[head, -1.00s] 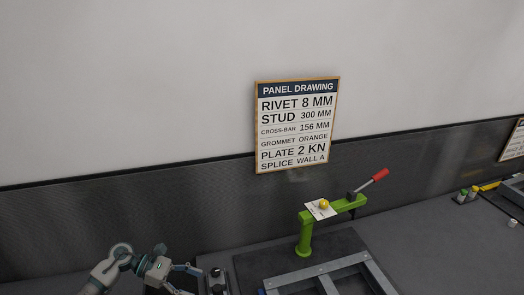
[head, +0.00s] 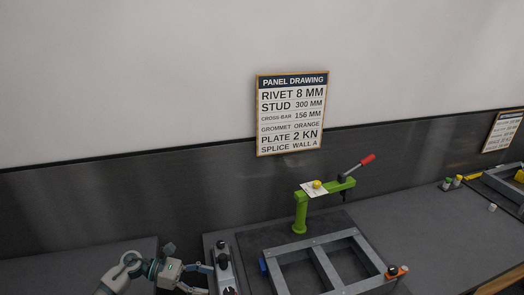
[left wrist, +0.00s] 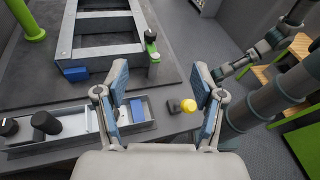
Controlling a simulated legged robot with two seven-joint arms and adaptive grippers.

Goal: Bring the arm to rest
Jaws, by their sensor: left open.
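My left gripper (head: 200,280) is at the lower left of the head view, at the near side of the bench beside a grey tray (head: 222,262). In the left wrist view my left gripper (left wrist: 163,100) has its two blue-padded fingers spread apart, with nothing held between them. A small dark piece with a yellow knob (left wrist: 188,106) shows beyond the gap, close to the right finger; I cannot tell its distance. Part of my other arm shows at the right of the wrist view, but its gripper cannot be made out.
A grey metal frame (head: 323,237) lies on a dark mat. A green stand (head: 300,211) with a red-handled lever (head: 367,159) rises behind it. An orange-and-black piece (head: 397,272) is at the frame's near right corner. Bench (head: 440,235) to the right is mostly clear.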

